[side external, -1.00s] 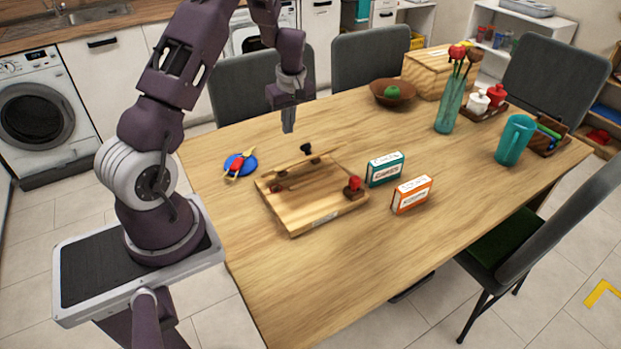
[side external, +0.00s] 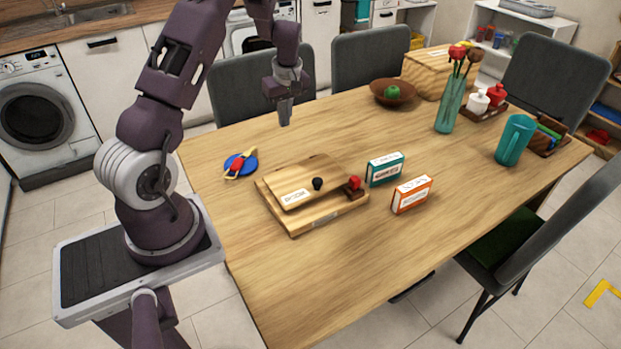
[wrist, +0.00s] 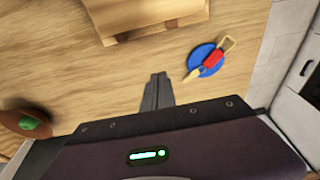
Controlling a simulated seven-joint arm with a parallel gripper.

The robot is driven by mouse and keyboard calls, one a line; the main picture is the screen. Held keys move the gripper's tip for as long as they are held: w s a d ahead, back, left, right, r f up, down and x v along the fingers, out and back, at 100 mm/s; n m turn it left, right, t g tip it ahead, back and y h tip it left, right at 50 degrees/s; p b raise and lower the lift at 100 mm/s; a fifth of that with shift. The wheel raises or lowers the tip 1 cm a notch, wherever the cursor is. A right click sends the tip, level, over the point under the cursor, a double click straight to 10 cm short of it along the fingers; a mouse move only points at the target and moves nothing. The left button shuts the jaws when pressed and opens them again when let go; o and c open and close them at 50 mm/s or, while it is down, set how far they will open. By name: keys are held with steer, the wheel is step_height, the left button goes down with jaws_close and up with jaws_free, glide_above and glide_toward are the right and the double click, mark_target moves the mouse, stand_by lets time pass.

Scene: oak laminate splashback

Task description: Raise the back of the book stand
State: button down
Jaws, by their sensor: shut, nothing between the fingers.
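The wooden book stand (side external: 320,222) lies on the table, a flat base with a wooden back panel (side external: 318,168). The panel now lies folded down over the base, with a white label (side external: 295,197) and a black knob (side external: 317,184) on its upper face. A red knob on a dark block (side external: 354,184) sits at the base's right corner. Part of the stand also shows at the top of the wrist view (wrist: 150,24). My gripper (side external: 285,121) is shut and empty, above the table beyond the stand's far side, apart from it; its fingers show in the wrist view (wrist: 159,78).
A blue disc with a red and yellow item (side external: 240,164) lies left of the stand. A teal box (side external: 384,169) and an orange box (side external: 411,195) stand to its right. A brown bowl (side external: 392,92), a vase (side external: 449,107) and a teal jug (side external: 514,141) stand farther off.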

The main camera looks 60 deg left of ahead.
steer(key=shift+a+r, duration=0.15)
steer(key=shift+r, duration=0.25)
steer(key=r, duration=0.1)
steer(key=a+r, duration=0.1)
steer(key=r, duration=0.1)
steer(key=a+r, duration=0.1)
steer(key=shift+a+r, duration=0.15)
steer(key=shift+r, duration=0.05)
stand_by(0.3)
steer(key=a+r, duration=0.4)
steer(key=r, duration=0.2)
stand_by(0.8)
steer(key=a+r, duration=0.6)
steer(key=r, duration=0.1)
steer(key=shift+r, duration=0.25)
stand_by(0.9)
steer(key=shift+d, duration=0.1)
